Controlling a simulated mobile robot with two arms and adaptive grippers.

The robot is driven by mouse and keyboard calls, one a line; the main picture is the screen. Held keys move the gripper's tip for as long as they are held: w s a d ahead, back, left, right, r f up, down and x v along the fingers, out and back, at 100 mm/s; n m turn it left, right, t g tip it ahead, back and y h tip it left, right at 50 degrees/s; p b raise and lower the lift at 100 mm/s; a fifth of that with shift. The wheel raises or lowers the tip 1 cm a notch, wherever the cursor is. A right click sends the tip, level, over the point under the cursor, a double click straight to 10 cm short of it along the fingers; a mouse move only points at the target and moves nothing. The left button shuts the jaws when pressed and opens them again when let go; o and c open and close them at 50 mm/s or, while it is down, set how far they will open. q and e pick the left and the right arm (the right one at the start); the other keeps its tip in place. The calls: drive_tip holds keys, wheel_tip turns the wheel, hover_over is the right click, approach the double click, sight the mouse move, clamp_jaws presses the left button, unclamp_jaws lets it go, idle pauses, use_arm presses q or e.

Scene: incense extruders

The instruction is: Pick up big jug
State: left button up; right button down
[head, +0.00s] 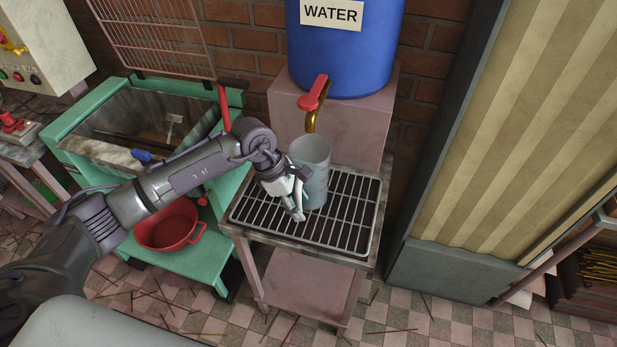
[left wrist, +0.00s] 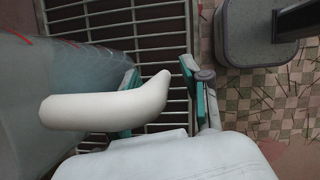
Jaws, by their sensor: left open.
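The big jug (head: 313,168) is a grey, translucent vessel standing upright on the metal grate under the water tap. My left gripper (head: 298,196) is at the jug's near left side. In the left wrist view the jug's wall (left wrist: 50,85) fills the left part, and its pale, thick handle (left wrist: 105,106) reaches in front of me. My left gripper (left wrist: 162,80) is open there, with its teal-padded fingers on either side of the handle's end. Contact between the fingers and the handle cannot be told. My right gripper is not in view.
The grate (head: 345,225) lies on a small pink stand. A blue water barrel (head: 345,55) with a red-handled tap (head: 314,95) stands behind it. A green bench (head: 75,140) with a red pot (head: 170,224) on its lower shelf is at left. A striped panel (head: 530,130) stands right.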

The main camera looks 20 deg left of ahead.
use_arm(q)
clamp_jaws()
drive_tip(key=shift+r, duration=0.2)
idle(0.4)
